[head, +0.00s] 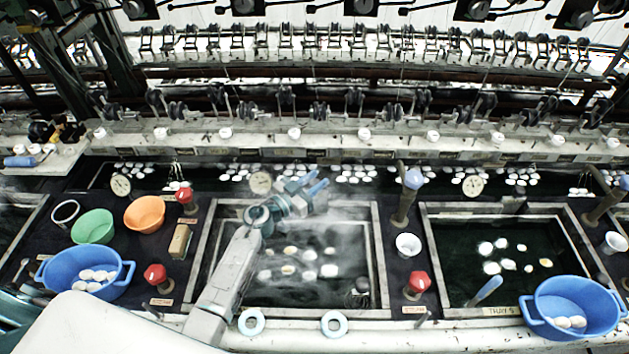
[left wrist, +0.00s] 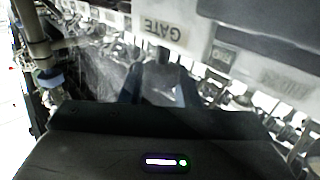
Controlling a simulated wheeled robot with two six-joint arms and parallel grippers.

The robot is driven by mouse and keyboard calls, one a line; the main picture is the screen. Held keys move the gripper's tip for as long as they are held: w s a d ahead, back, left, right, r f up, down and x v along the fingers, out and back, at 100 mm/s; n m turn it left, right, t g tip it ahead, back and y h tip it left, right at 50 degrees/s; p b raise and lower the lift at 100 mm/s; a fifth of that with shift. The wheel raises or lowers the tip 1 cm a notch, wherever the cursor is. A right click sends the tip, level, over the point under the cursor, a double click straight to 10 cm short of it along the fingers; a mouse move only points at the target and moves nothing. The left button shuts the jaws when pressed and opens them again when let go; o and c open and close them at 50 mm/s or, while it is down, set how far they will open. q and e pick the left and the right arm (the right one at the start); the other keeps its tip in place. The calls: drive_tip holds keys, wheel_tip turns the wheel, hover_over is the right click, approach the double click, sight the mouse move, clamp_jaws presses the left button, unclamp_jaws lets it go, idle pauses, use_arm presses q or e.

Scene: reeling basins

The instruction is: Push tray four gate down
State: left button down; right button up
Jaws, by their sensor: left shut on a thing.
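My left gripper (head: 314,183) reaches over the far edge of the middle basin (head: 376,250), its blue fingers pointing to the back right. In the left wrist view the fingers (left wrist: 160,88) are shut on a grey piece, which I take to be the gate's handle. A pale plate marked GATE (left wrist: 163,27) is just beyond them. In the head view the gripper hides the gate and its handle, so I cannot tell its height. The middle basin holds dark water, steam and several pale cocoons (head: 309,255). My right gripper is not in view.
A right basin (head: 440,300) also holds floating cocoons. Blue (head: 120,284), green (head: 92,226) and orange (head: 144,213) bowls stand left. Reeling machinery spans the back.

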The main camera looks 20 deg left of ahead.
use_arm(q)
drive_tip(key=shift+s+f, duration=0.15)
drive_tip(key=shift+f, duration=1.1)
drive_tip(key=c, duration=1.1)
unclamp_jaws()
drive_tip(key=b+v, duration=0.1)
drive_tip(key=v, duration=0.9)
drive_tip(key=shift+s+a+b, duration=0.2)
drive_tip(key=shift+s+b, duration=0.1)
drive_tip(key=shift+b, duration=0.05)
